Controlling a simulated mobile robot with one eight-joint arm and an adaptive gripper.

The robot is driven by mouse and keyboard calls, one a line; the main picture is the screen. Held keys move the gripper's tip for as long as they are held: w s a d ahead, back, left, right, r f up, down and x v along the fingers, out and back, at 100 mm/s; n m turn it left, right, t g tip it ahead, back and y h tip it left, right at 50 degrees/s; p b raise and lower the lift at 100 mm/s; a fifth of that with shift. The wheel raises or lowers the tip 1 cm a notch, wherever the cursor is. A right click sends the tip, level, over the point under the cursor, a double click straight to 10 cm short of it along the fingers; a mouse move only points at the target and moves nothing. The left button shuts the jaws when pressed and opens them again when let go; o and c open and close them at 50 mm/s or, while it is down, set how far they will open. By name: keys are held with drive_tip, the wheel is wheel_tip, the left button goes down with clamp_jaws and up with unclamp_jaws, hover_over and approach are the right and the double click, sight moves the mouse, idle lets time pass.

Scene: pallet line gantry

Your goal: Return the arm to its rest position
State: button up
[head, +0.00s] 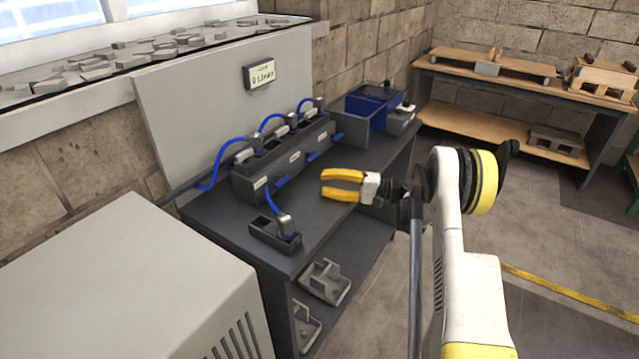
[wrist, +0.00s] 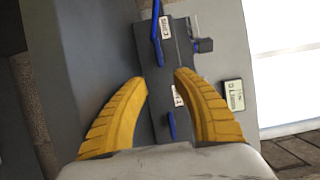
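My gripper (head: 322,185) has two yellow fingers and is held in the air over the right front part of the dark workbench (head: 204,222), pointing left in the head view. In the wrist view its fingers (wrist: 162,78) stand apart with nothing between them. My white arm with a yellow band rises at the right of the head view. A dark block with labelled slots (head: 250,188) stands behind the gripper on the bench, with blue cables plugged along its top. It also shows past the fingertips in the wrist view (wrist: 181,50).
A small dark holder (head: 272,240) with a blue-cabled plug stands at the bench's front left. A blue bin (head: 368,110) is at its far end. A grey cabinet (head: 120,290) stands at left. A wooden table (head: 510,133) stands at the back right. Floor at right is open.

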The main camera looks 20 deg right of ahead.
idle(0.3)
drive_tip(key=shift+w+a+r, duration=0.1)
drive_tip(key=shift+a+r, duration=0.1)
drive_tip(key=shift+r, duration=0.05)
drive_tip(key=s+a+r+n+g+h, duration=0.1)
drive_tip(key=s+a+r+g+h, duration=0.2)
drive_tip(key=s+a+r+h, duration=0.75)
drive_tip(key=s+n+t+h, duration=0.1)
drive_tip(key=s+n+h, duration=0.4)
drive_tip(key=s, duration=2.1)
drive_tip(key=shift+s+a+r, duration=0.2)
drive_tip(key=shift+s+a, duration=0.05)
drive_tip(key=shift+a, duration=0.2)
idle(0.8)
